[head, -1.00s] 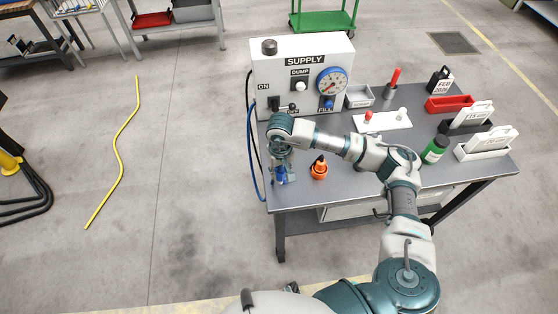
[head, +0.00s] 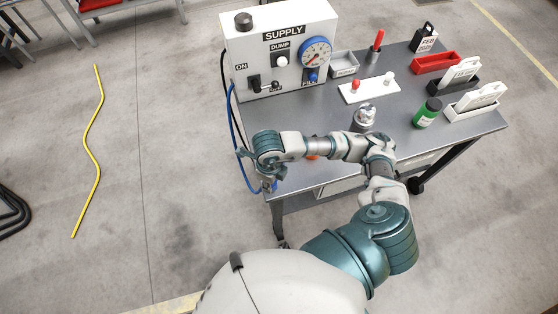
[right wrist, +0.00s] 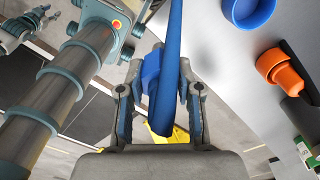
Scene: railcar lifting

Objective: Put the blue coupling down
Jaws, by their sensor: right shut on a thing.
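My right gripper (right wrist: 158,100) is shut on the blue coupling (right wrist: 152,72), with one finger on each side. A blue hose runs up from the coupling in the right wrist view. In the head view the coupling (head: 269,185) is at the front left corner of the grey table, mostly behind my right wrist; I cannot tell whether it touches the table. An orange coupling (right wrist: 280,72) is to its right, nearly hidden by my arm in the head view. A jointed grey part at the wrist view's top left may be my left gripper; its state is unclear.
The white supply box (head: 280,45) with gauge and switches stands at the back left of the table (head: 290,120). A white plate with knobs (head: 369,88), a green bottle (head: 428,112) and a red tray (head: 436,63) are farther right. Bare tabletop lies before the box.

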